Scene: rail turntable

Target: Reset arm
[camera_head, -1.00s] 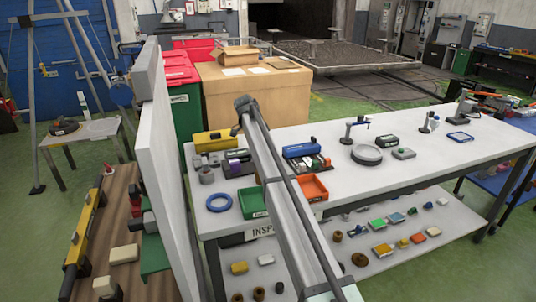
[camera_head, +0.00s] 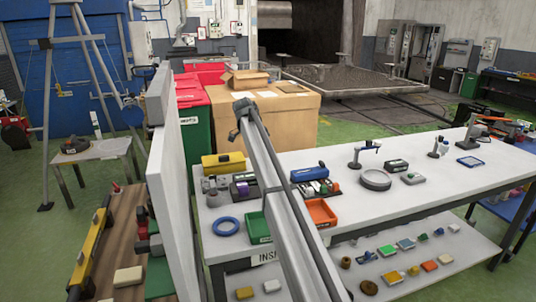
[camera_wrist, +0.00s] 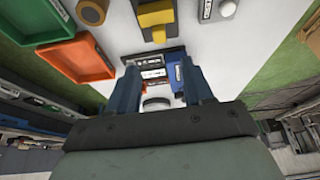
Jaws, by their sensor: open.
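My arm (camera_head: 283,215) crosses the head view from the bottom edge up over the workbench. My gripper does not show clearly there. In the wrist view my gripper (camera_wrist: 160,82) has its two dark blue fingers spread apart. A white label-bearing block and a blue block (camera_wrist: 176,82) show in the space beyond and between the fingers. I cannot see it holding anything.
The white workbench (camera_head: 350,212) holds a green tray (camera_head: 257,228), an orange tray (camera_head: 320,212), a blue ring (camera_head: 226,226), a yellow case (camera_head: 223,163) and a grey round dish (camera_head: 376,180). A white panel (camera_head: 178,200) stands left. The bench's right middle has free room.

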